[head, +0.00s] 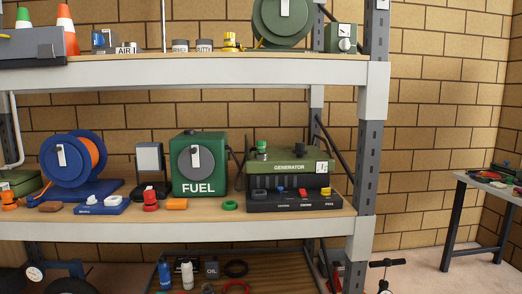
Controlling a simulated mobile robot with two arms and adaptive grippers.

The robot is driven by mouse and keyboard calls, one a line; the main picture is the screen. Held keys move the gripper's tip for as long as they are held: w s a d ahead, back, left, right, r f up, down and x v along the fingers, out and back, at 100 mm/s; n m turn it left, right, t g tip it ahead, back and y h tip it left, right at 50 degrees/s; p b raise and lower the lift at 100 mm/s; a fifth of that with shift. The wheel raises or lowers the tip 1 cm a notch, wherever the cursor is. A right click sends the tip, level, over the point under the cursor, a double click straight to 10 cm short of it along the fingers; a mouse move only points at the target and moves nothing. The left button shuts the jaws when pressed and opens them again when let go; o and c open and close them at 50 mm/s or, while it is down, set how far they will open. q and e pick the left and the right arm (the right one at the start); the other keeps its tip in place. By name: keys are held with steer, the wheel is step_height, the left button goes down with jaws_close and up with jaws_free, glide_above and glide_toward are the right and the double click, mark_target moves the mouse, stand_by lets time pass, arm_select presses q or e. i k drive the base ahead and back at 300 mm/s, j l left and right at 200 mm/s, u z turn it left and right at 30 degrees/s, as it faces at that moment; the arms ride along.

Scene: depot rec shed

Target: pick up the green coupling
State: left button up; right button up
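A small green ring-shaped piece (230,205) lies flat on the middle shelf (190,226), in front of the gap between the green FUEL box (212,165) and the generator (289,165). A small green fitting (262,145) stands upright on top of the generator at its left. I cannot tell from shape alone which of these two is the coupling. Neither of my grippers shows in the head view.
A grey upright (368,150) bounds the shelf at right. A table (482,185) stands far right.

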mark_target(260, 148)
steer(key=i+l+u, duration=0.15)
steer(key=i, duration=0.45)
steer(key=i+l+u, duration=0.15)
steer(key=i+l, duration=0.3)
steer(key=i, duration=0.15)
steer(key=i+l+u, duration=0.15)
steer(key=i+l, duration=0.25)
steer(key=i, duration=0.2)
